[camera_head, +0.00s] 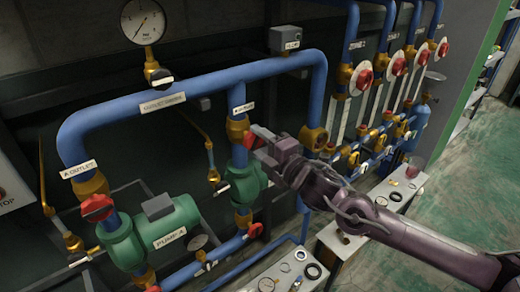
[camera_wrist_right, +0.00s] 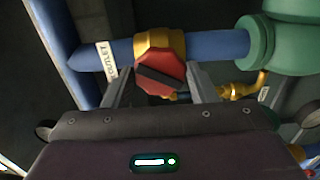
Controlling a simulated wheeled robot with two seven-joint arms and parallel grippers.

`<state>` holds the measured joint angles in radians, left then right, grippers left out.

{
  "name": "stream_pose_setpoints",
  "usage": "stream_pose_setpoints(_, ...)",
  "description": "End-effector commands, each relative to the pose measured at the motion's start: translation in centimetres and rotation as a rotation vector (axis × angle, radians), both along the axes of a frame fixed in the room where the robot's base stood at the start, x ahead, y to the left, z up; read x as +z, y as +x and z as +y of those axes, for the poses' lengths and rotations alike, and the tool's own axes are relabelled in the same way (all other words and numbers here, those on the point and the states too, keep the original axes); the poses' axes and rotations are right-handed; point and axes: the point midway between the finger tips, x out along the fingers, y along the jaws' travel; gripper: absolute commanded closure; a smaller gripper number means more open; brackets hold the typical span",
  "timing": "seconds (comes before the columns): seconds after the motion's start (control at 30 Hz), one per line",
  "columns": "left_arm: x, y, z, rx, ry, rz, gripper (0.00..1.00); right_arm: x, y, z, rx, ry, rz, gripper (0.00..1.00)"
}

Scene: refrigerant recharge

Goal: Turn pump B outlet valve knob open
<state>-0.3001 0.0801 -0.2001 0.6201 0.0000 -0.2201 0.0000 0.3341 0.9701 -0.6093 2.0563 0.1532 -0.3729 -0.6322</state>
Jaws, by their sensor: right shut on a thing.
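The pump B outlet valve knob (camera_wrist_right: 160,72) is a red octagonal knob with a dark bar across its face. It sits on a brass fitting (camera_wrist_right: 178,42) on a blue pipe, between the "OUTLET" label (camera_wrist_right: 107,62) and a green pump body (camera_wrist_right: 285,45) in the right wrist view. My right gripper (camera_wrist_right: 160,88) has one finger on each side of the knob and is shut on it. In the head view the knob (camera_head: 257,139) shows at the tip of my right gripper (camera_head: 268,142), which partly hides it. My left gripper is not in view.
Pump A (camera_head: 165,230) with its red outlet knob (camera_head: 97,207) stands at the left. A pressure gauge (camera_head: 143,22) sits above the blue pipe. Several red knobs (camera_head: 363,75) line the manifold at the right. A bench (camera_head: 290,275) with small parts is below. Green floor is clear at right.

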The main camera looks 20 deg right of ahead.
Motion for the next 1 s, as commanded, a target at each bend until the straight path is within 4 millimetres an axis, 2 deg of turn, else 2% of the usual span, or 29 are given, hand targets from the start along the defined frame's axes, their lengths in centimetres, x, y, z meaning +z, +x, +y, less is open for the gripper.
stream_pose_setpoints(0.03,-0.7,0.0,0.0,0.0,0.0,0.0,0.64,-0.3,-0.1,0.1,0.002,-0.033,-0.013,0.76)
stream_pose_setpoints(0.17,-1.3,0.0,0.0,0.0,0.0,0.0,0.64,-0.2,-0.1,0.1,0.003,-0.102,-0.038,0.76)
stream_pose_setpoints(0.6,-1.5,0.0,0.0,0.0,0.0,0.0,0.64,-0.1,-0.1,0.1,0.003,-0.138,-0.049,0.76)
stream_pose_setpoints(1.0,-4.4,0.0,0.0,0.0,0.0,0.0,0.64,-0.2,-0.1,0.1,0.002,-0.354,-0.13,0.76)
